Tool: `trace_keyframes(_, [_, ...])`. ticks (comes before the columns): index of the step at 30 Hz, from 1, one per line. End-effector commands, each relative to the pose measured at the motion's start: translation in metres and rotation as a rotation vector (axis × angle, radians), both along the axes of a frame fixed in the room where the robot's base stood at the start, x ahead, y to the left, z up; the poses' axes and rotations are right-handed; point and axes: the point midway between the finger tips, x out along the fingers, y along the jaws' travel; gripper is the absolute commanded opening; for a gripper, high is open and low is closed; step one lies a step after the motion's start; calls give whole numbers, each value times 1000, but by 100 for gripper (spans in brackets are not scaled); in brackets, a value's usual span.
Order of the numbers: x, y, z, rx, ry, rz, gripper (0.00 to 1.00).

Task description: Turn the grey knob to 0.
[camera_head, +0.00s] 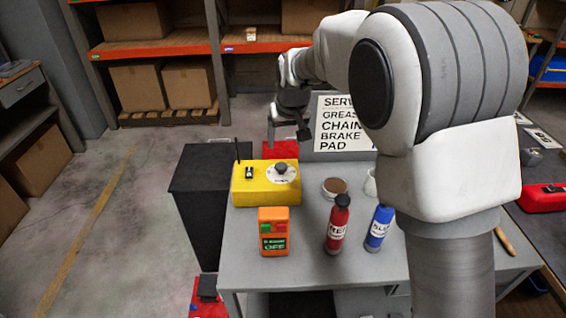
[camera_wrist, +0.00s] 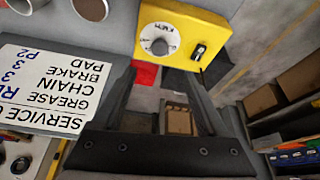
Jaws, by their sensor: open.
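The yellow box (camera_head: 250,197) stands at the back left of the grey table, with a black switch and an antenna-like black rod at its left. The grey knob (camera_head: 281,167) sits on its white dial at the right of its top. In the wrist view the knob (camera_wrist: 160,46) is at the top centre, on the white dial (camera_wrist: 150,35). The dial's markings are too small to read, so I cannot tell the knob's setting. My gripper (camera_head: 287,137) is open and empty, above and behind the box, apart from the knob. Its two fingers (camera_wrist: 160,82) are spread below the knob in the wrist view.
An orange box (camera_head: 273,243) reading OFF stands in front of the yellow box. A red bottle (camera_head: 338,225), a blue bottle (camera_head: 379,228) and a round brown-filled dish (camera_head: 335,187) stand to the right. A service sign (camera_head: 345,125) stands behind. My arm hides the table's right part.

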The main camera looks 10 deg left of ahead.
Motion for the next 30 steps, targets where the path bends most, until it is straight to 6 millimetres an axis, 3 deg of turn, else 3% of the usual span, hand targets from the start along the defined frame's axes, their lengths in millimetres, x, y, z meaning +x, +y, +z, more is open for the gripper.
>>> trace_keyframes(9, [25,10,-67,-1,3,-2,76])
trace_keyframes(15, [37,16,-99,-1,2,-2,76])
trace_keyframes(22, [44,19,-116,-1,1,-2,76])
trace_keyframes(30, [45,20,-118,0,0,-1,76])
